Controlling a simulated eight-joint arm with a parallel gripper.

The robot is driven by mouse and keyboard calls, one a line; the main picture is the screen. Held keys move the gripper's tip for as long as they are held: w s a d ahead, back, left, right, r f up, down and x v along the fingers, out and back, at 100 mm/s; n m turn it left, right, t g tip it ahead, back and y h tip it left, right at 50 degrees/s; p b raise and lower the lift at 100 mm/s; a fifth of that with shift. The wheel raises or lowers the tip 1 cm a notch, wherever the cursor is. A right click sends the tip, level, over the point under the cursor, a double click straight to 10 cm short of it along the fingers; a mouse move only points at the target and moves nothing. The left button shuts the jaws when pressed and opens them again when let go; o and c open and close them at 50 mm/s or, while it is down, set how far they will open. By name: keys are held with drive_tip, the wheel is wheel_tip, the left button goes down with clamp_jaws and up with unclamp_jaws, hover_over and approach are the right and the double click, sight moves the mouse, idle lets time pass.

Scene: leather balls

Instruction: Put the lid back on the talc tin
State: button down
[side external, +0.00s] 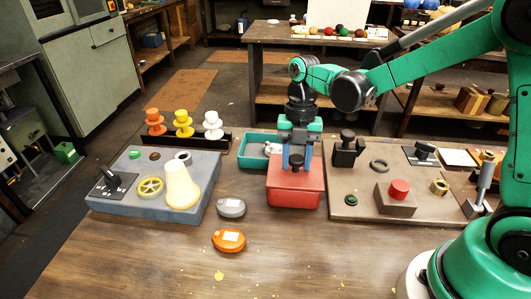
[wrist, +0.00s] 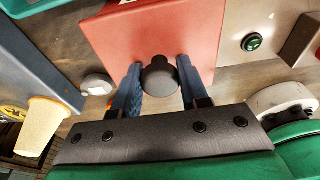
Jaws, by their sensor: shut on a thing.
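The red box-shaped tin (side external: 294,199) stands near the middle of the table. Its flat red lid (side external: 312,180) lies over the top, lined up with the walls; I cannot tell whether it is fully seated. A dark round knob (side external: 297,161) stands on the lid. My gripper (side external: 297,165) points down from above, its blue fingers on either side of the knob and shut on it. In the wrist view, the knob (wrist: 160,76) sits between the fingertips, with the red lid (wrist: 150,32) filling the area behind. The tin's inside is hidden.
A blue-grey panel (side external: 140,205) with a cream cone (side external: 181,186) is at left. A brown board (side external: 345,180) with a red button (side external: 399,189) is close at right. A teal tray (side external: 248,162) sits behind. Grey (side external: 231,208) and orange (side external: 229,241) oval things lie front left. The front table is mostly clear.

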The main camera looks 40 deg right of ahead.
idle(0.4)
unclamp_jaws()
drive_tip(key=shift+r, duration=3.5)
clamp_jaws()
drive_tip(key=shift+f, duration=0.2)
drive_tip(key=shift+f, duration=1.9)
